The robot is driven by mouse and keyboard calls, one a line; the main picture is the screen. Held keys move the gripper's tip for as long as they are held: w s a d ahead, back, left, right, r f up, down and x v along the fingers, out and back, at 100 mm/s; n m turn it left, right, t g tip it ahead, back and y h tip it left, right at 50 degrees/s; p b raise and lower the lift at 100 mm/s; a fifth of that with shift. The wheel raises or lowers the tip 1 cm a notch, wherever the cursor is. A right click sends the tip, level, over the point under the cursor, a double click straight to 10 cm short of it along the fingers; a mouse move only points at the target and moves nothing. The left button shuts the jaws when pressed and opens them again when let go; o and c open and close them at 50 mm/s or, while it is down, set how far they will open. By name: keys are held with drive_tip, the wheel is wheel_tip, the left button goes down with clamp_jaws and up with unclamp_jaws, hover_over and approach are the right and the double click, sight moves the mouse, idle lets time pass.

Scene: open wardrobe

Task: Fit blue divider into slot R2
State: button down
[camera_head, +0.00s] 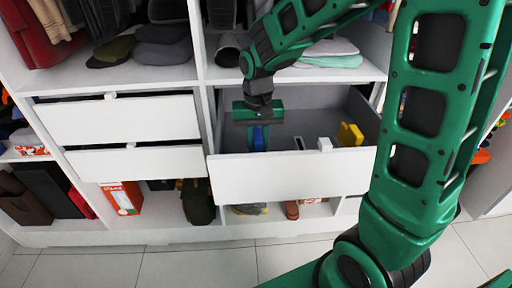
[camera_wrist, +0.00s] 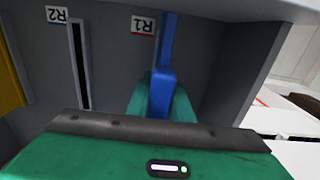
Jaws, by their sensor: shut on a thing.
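The blue divider (camera_head: 259,137) is in my gripper (camera_head: 258,122), inside the open drawer toward its left side. In the wrist view, the green fingers of my gripper (camera_wrist: 160,103) are shut around the blue divider (camera_wrist: 163,85), which extends away upright beside the R1 label (camera_wrist: 143,25). Slot R2 (camera_wrist: 81,65) is a dark, pale-edged slit under the R2 label (camera_wrist: 56,15), left of the divider and apart from it. It looks empty. The divider's lower end is hidden, so I cannot tell whether it touches the drawer floor or the R1 slot.
A yellow divider (camera_head: 350,134) stands at the drawer's right; part of it (camera_wrist: 10,80) shows in the wrist view. The white drawer front (camera_head: 290,176) bounds the near side. A shelf with folded clothes (camera_head: 330,54) is above. Closed drawers (camera_head: 120,119) are at left.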

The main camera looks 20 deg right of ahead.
drive_tip(key=shift+f, duration=0.35)
drive_tip(key=c, duration=1.6)
unclamp_jaws()
drive_tip(key=shift+o, duration=0.2)
wheel_tip(320, 180, up, 13)
drive_tip(key=shift+f, duration=0.1)
